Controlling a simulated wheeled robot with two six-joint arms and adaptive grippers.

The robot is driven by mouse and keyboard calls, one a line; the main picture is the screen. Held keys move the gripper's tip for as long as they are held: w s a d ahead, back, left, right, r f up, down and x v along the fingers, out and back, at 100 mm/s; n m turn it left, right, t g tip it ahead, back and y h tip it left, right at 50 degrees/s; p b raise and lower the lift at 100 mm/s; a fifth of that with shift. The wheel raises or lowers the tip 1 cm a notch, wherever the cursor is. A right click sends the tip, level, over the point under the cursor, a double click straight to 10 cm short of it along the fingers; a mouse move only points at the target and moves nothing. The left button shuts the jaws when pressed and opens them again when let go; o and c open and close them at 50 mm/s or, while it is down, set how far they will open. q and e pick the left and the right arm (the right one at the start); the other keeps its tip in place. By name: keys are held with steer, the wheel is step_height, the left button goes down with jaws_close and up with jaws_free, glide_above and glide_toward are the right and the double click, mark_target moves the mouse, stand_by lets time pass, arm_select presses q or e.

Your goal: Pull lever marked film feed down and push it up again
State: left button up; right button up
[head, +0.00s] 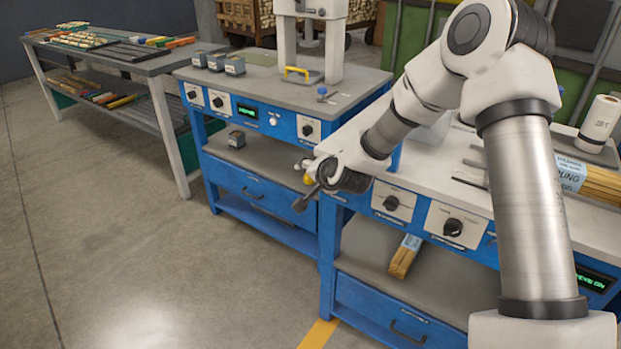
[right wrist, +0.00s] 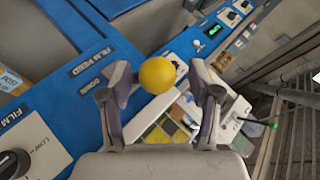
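The film feed lever shows as a yellow ball knob (right wrist: 157,75) in the right wrist view, in front of the blue panel (right wrist: 75,80) lettered FILM FEED and DOWN. Its rod is hidden. My right gripper (right wrist: 159,82) is open, with one finger on each side of the knob and visible gaps between. In the head view my right gripper (head: 304,183) is at the front of the nearer blue bench, with a bit of the yellow knob (head: 308,180) showing at its fingers. The rest of the lever is hidden by my wrist. My left gripper is not in view.
Black rotary knobs (head: 453,227) sit on the bench front beside my arm. A second blue bench (head: 262,190) with a press stands behind to the left. A green-tipped rod (right wrist: 272,124) shows in the right wrist view. Open floor (head: 120,260) lies to the left.

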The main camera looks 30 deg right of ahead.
steer(key=shift+s+a+f, duration=0.1)
steer(key=shift+f, duration=0.05)
steer(key=shift+s+a, duration=0.1)
steer(key=shift+s, duration=0.1)
steer(key=v, duration=1.1)
steer(key=shift+s+r, duration=0.2)
steer(key=shift+r, duration=0.15)
